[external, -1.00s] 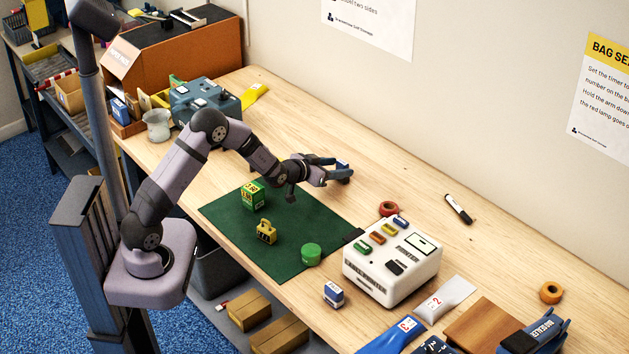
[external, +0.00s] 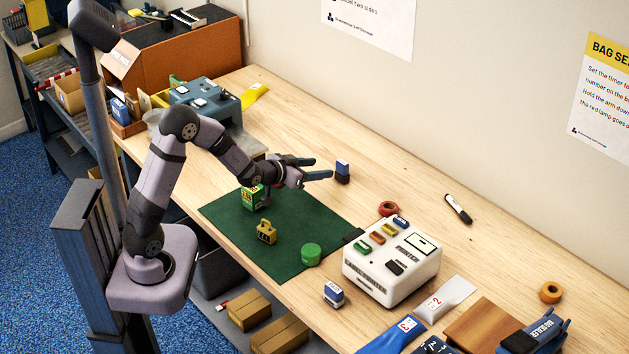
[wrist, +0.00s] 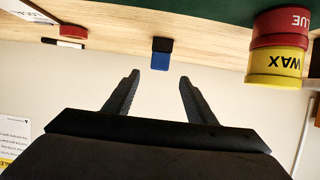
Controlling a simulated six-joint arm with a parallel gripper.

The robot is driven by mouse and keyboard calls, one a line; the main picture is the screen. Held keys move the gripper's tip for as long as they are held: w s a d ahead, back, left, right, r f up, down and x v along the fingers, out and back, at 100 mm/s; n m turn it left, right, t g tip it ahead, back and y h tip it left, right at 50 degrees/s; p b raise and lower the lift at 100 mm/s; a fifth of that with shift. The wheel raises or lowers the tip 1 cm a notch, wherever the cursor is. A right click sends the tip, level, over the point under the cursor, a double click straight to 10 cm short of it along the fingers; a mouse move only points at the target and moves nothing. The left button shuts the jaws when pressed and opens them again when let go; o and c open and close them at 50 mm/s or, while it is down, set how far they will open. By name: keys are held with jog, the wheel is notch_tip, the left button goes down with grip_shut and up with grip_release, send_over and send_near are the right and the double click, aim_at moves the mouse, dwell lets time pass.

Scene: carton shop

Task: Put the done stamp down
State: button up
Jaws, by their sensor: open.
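A small stamp (external: 342,169) with a blue top and a black lower part stands upright on the wooden bench, beyond the green mat's back edge. Its lettering is too small to read. My gripper (external: 322,167) is open and empty, just left of the stamp and apart from it. In the wrist view the stamp (wrist: 161,54) stands ahead of the gap between my two spread fingers (wrist: 157,78), with clear space between. A second blue-and-white stamp (external: 333,294) stands near the bench's front edge.
The green mat (external: 285,250) holds a green-yellow block, a yellow weight-shaped item (external: 266,231) and a green tin (external: 311,254). A white box (external: 392,262) stands at right. Red and yellow tins (wrist: 278,40) show at the wrist view's right. Bench behind the stamp is clear.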

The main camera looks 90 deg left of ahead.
jog(key=shift+v, duration=1.5)
